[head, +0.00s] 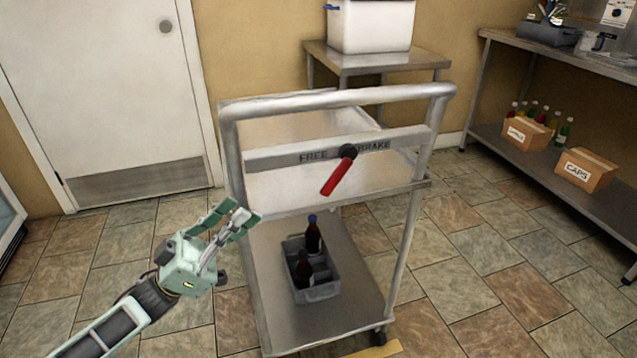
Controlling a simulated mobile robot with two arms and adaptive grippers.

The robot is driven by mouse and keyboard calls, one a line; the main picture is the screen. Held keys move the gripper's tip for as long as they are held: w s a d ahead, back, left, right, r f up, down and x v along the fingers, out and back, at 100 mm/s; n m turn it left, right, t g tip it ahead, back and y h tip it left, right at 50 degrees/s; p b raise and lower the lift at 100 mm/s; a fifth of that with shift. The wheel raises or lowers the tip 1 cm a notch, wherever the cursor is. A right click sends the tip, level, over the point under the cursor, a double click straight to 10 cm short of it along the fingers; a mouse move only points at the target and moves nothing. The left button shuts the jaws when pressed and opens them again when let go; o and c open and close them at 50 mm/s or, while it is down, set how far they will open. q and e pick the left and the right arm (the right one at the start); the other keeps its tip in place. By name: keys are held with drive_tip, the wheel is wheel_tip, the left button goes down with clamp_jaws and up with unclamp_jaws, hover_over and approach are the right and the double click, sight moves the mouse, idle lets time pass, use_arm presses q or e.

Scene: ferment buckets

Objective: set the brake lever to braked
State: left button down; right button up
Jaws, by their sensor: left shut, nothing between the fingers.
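The brake lever (337,178) has a red grip on a black pivot (348,152), mounted on the cart's crossbar (280,159). The bar is lettered FREE left of the pivot and BRAKE right of it. The red grip hangs down and slants to the left, toward the FREE side. My left gripper (243,214) is shut and empty, left of the lever and lower in the picture, by the cart's left upright. It is apart from the lever. My right gripper is out of view.
The metal cart (340,97) has a tubular handle above the lever. Its lower shelf holds a grey crate (318,292) with dark bottles. A steel table with a white bucket (372,25) stands behind. A shelf with boxes (586,170) is at right. Tiled floor is open at left.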

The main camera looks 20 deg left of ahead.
sight(338, 171)
use_arm(q)
drive_tip(key=shift+w+d, duration=0.1)
drive_tip(key=shift+d, duration=0.05)
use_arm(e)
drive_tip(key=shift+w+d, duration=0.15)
use_arm(q)
drive_tip(key=shift+r, duration=0.1)
drive_tip(key=w+d+r, duration=0.4)
drive_tip(key=w+d, duration=0.2)
drive_tip(key=d, duration=0.3)
drive_tip(key=shift+b, duration=0.45)
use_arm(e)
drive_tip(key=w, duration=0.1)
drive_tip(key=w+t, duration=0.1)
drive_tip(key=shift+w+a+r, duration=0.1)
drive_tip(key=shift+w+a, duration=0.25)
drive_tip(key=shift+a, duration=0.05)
